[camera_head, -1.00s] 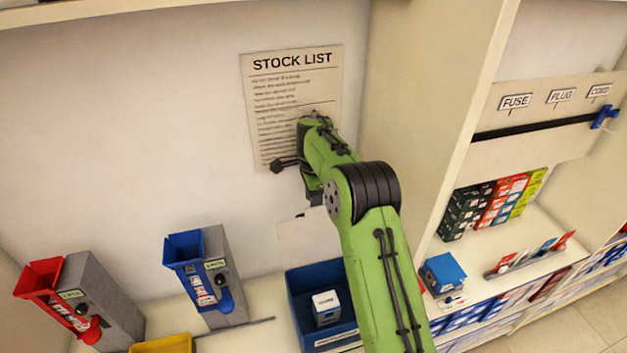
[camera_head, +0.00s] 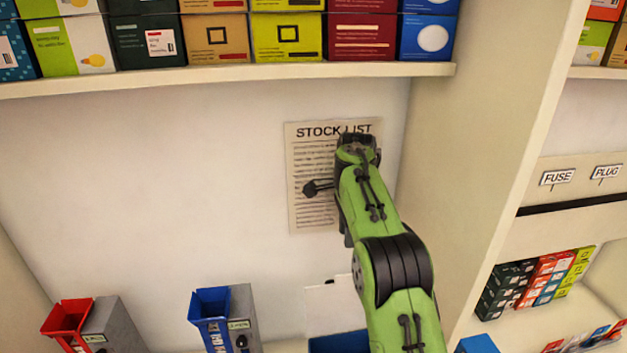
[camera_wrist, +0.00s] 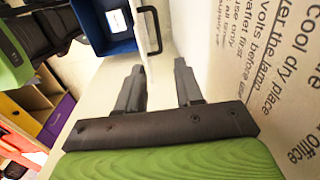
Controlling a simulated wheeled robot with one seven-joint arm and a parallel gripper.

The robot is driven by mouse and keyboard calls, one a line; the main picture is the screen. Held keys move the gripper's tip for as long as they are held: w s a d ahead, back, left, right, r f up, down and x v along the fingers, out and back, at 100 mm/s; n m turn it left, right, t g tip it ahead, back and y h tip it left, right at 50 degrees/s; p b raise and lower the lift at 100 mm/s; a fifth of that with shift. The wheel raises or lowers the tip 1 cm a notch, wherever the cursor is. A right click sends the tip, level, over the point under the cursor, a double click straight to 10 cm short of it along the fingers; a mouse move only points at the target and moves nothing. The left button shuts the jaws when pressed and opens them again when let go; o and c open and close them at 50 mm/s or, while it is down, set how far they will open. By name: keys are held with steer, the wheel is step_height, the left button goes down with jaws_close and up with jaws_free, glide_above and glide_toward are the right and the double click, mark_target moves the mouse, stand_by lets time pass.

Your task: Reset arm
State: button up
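My green arm reaches up in front of the wall in the head view, its end over the right part of the stock list sheet (camera_head: 308,190). My gripper (camera_wrist: 160,78) shows in the wrist view with its two dark fingers apart and nothing between them. The printed sheet also shows close at the right of the wrist view (camera_wrist: 265,60). In the head view the fingers are mostly hidden by the arm's end.
A shelf of boxes (camera_head: 285,38) runs above. A red dispenser (camera_head: 70,318) and a blue dispenser (camera_head: 212,305) stand lower left. A blue bin (camera_wrist: 110,25) lies below the arm. A shelf divider (camera_head: 490,150) rises on the right. The wall at left is clear.

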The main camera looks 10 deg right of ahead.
steer(key=s+r+n+t+b, duration=0.1)
steer(key=s+r+n+b, duration=0.2)
steer(key=s, duration=0.5)
steer(key=s+r+n+t+b, duration=0.1)
steer(key=s+r+n+b, duration=0.15)
steer(key=s+n, duration=0.4)
steer(key=s+f+n+t+b, duration=0.1)
steer(key=s+f+n, duration=0.1)
steer(key=s+f, duration=0.2)
steer(key=s+f+n+t+b, duration=0.1)
steer(key=s+f+n, duration=0.2)
steer(key=s, duration=0.7)
steer(key=s+a+f+n+b, duration=0.1)
steer(key=s+f+n, duration=0.2)
steer(key=s+f, duration=0.2)
steer(key=shift+s+t, duration=0.4)
steer(key=shift+s, duration=0.85)
steer(key=shift+s, duration=0.1)
